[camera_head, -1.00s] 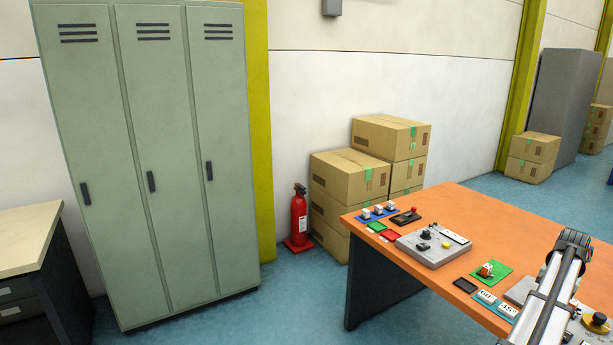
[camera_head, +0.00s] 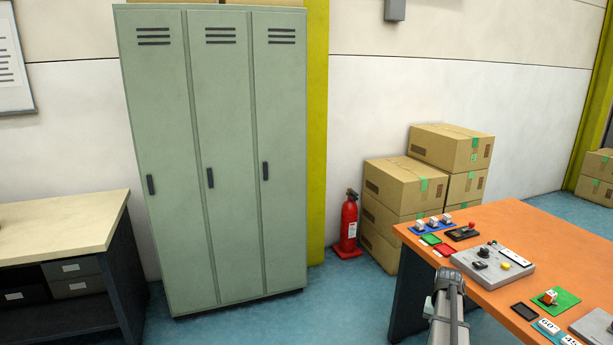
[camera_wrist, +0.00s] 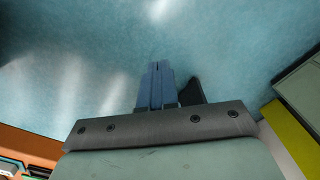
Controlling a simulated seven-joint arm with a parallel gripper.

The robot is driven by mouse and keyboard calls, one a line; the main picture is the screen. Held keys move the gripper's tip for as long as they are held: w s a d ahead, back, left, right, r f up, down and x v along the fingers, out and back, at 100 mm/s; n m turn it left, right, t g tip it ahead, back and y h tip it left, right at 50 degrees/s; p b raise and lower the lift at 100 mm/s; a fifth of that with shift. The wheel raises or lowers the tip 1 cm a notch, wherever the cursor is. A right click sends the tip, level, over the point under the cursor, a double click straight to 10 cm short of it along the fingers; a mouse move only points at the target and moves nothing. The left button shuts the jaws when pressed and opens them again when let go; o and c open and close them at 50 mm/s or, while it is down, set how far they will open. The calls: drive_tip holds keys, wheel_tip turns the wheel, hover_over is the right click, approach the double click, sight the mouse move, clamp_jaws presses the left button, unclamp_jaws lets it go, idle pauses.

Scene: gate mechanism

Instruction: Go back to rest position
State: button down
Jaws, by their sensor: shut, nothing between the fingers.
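My gripper (camera_wrist: 157,68) shows in the wrist view with its blue fingers together and nothing between them. Blue floor lies beyond the fingertips. In the head view a grey part of my arm (camera_head: 447,310) rises at the bottom, in front of the orange table's left edge. The gripper's fingers cannot be made out in the head view. The orange table (camera_head: 560,240) carries a grey control box (camera_head: 492,264), a red and a green pad, a blue base with white-topped switches (camera_head: 446,222), and a green plate with a red-and-white switch (camera_head: 551,298).
Green lockers (camera_head: 225,160) stand against the wall. A red fire extinguisher (camera_head: 349,222) and stacked cardboard boxes (camera_head: 405,190) stand between them and the table. A workbench (camera_head: 65,225) is at the left.

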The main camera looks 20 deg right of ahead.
drive_tip(key=w+a+f+n, duration=0.1)
drive_tip(key=w+a+f, duration=0.1)
drive_tip(key=a, duration=0.5)
drive_tip(key=w+a+f+n, duration=0.2)
drive_tip(key=w+a, duration=0.1)
drive_tip(key=a, duration=0.4)
drive_tip(key=s+a+f+n, duration=0.2)
drive_tip(key=a+f+n, duration=0.15)
drive_tip(key=a, duration=1.35)
drive_tip(key=s+a+f+n, duration=0.1)
drive_tip(key=a+f+n, duration=0.25)
drive_tip(key=a, duration=1.25)
drive_tip(key=s+f+g, duration=0.3)
drive_tip(key=s+f, duration=0.7)
drive_tip(key=s, duration=0.5)
drive_tip(key=s+f+g, duration=0.3)
drive_tip(key=s+f, duration=0.8)
drive_tip(key=s, duration=0.4)
drive_tip(key=shift+m+g, duration=0.3)
drive_tip(key=shift+g, duration=0.1)
drive_tip(key=shift+a+f, duration=0.1)
